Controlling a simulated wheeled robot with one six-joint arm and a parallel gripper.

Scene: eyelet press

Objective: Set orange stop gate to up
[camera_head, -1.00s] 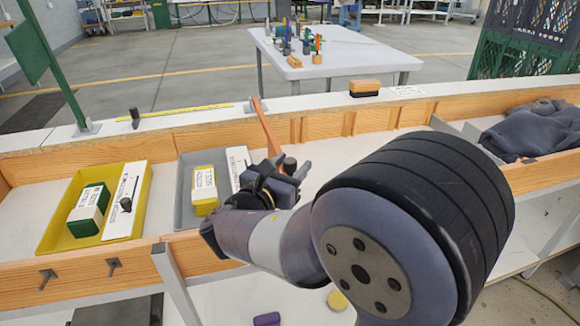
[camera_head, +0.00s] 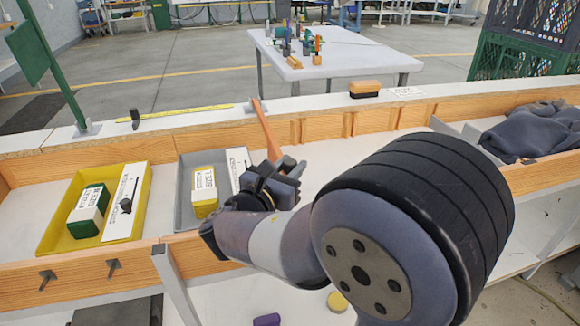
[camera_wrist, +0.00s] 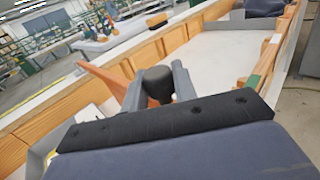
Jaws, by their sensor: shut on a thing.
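The orange stop gate (camera_head: 266,130) is a flat bar. It runs from the back rail of the bench down toward the front, across the channel. In the wrist view the bar (camera_wrist: 106,80) lies just left of my fingers. My gripper (camera_head: 289,169) is at the bar's near end. In the wrist view my gripper (camera_wrist: 158,80) is shut on a dark round knob (camera_wrist: 157,86), with a finger on each side. The knob sits beside the bar, but how they join is hidden. In the head view my gripper hides the bar's near end.
A yellow tray (camera_head: 52,232) and a grey tray (camera_head: 186,168) hold labelled boxes at left. A green flag post (camera_head: 62,80) stands upright at far left. A wood-backed brush (camera_head: 364,88) sits on the back ledge. Grey cloth (camera_head: 530,130) lies at right.

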